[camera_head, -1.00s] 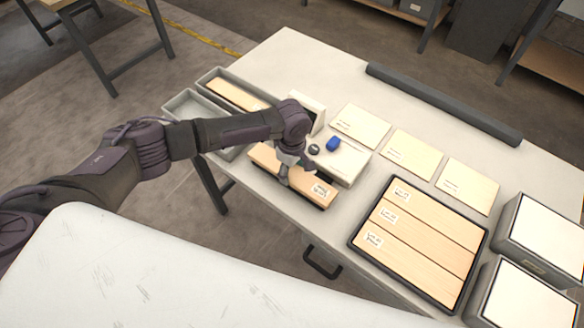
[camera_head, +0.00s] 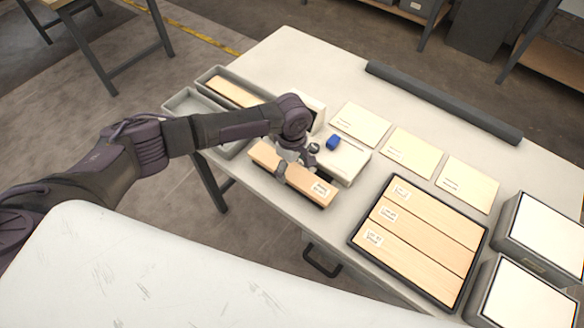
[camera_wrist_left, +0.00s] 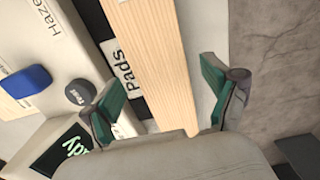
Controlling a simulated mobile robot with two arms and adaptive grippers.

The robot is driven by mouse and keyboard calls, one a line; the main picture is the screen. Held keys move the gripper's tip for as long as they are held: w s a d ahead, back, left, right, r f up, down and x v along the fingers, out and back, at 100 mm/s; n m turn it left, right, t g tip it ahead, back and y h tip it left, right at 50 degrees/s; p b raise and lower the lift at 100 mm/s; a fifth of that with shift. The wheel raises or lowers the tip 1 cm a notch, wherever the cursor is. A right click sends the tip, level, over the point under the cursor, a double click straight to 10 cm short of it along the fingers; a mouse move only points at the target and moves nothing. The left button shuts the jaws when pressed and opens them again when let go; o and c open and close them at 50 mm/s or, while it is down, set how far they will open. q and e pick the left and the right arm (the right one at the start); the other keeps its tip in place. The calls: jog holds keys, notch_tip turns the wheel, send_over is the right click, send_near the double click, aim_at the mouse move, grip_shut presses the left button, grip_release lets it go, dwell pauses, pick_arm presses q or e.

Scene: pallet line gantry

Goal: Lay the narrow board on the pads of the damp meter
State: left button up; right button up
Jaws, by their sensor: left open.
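The narrow board (camera_head: 304,180), pale wood with a label at its right end, lies along the near side of the white damp meter (camera_head: 345,162). It appears to rest on the meter's dark pad strip, which it mostly covers; the "Pads" label (camera_wrist_left: 122,70) shows beside it in the left wrist view. My left gripper (camera_head: 285,165) is open over the board's middle. In the left wrist view, its green-lined fingers stand either side of the board (camera_wrist_left: 155,60) with gaps. The meter's test button (camera_wrist_left: 80,92) and lit screen (camera_wrist_left: 62,152) are beside the left finger. My right gripper is not in view.
Grey trays (camera_head: 178,103) are at the left, one holding a board. Pale labelled plates (camera_head: 412,152) lie behind, a black-rimmed tray of boards (camera_head: 357,243) and grey bins (camera_head: 507,225) at the right.

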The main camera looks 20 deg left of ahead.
aim_at(292, 171)
pick_arm(q)
notch_tip(292, 171, up, 11)
jog(key=shift+b, duration=0.45)
jog(key=shift+f, duration=0.15)
